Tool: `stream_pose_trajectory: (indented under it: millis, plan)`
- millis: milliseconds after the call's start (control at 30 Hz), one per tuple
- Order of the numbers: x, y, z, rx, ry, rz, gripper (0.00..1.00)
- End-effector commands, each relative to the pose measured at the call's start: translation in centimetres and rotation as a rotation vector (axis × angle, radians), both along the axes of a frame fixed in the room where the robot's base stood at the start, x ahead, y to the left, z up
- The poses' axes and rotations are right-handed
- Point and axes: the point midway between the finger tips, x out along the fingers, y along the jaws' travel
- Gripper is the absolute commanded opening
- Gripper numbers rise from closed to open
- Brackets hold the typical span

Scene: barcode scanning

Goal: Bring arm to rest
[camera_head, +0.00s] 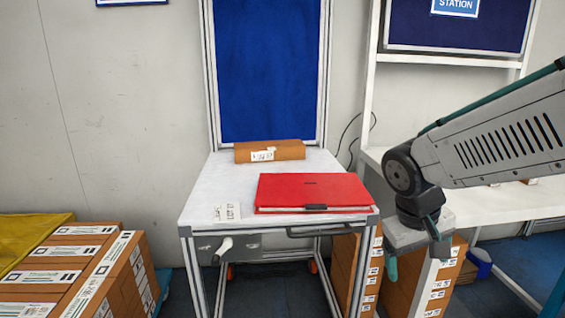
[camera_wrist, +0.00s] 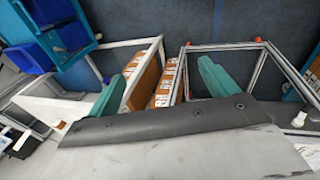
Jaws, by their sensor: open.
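My arm reaches in from the right in the head view, bent down at the wrist. My gripper (camera_head: 415,258) hangs in front of the white bench, to the right of the small table (camera_head: 195,205). In the wrist view its two green fingers stand wide apart with nothing between them, so my gripper (camera_wrist: 168,85) is open and empty. Beyond the fingers are the floor, table frames and stacked cartons.
A red binder (camera_head: 312,190) and a brown carton (camera_head: 270,151) lie on the small table. A scanner-like white handle (camera_head: 223,246) hangs at its front. Boxes (camera_head: 85,270) stand at the left. A white bench (camera_head: 495,205) stands at the right.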

Motion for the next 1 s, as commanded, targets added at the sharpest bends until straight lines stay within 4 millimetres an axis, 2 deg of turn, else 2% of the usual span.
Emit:
stream_pose_trajectory:
  millis: [33, 200, 300, 367, 533, 1000]
  plan:
    - [-2.9, -0.5, 0.7, 0.032, 0.030, -0.012, 0.85]
    - [-11.0, -0.7, 1.9, 0.155, 0.107, -0.030, 0.85]
    - [-14.4, -0.5, 2.3, 0.221, 0.104, -0.054, 0.85]
    - [-15.7, -0.5, 2.6, 0.250, 0.082, -0.076, 0.85]
    - [-17.1, -0.9, 3.5, 0.273, 0.002, -0.111, 0.85]
    - [-17.2, -1.2, 4.0, 0.274, -0.027, -0.121, 0.85]
